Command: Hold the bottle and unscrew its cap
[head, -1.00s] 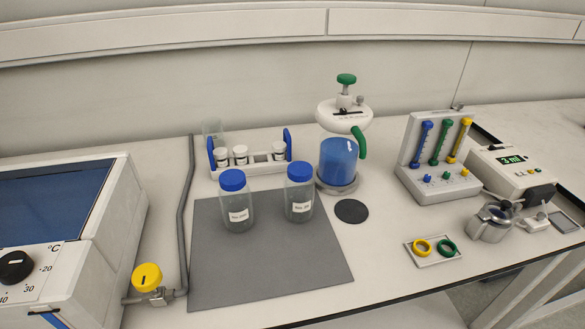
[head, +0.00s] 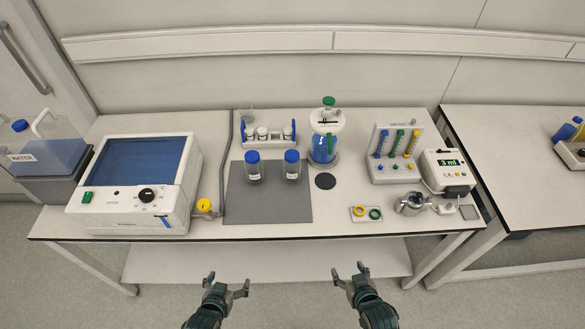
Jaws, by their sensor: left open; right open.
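Two clear bottles with blue caps and white labels stand upright on a grey mat (head: 268,208) on the bench. The left bottle (head: 254,172) has its blue cap (head: 252,156) on. The right bottle (head: 292,171) has its blue cap (head: 291,155) on. My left gripper (head: 227,281) is open and empty, in front of the bench's front edge and well short of the bottles. My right gripper (head: 349,273) is open and empty, also in front of the bench, to the right of the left gripper.
A box with a blue window and dial (head: 138,180) stands left, beside a yellow valve (head: 204,205). A vial rack (head: 268,135) and a blue-filled vessel (head: 324,146) stand behind the mat. Coloured gauges (head: 395,155) and a metal pot (head: 411,204) are at right. The mat's front is clear.

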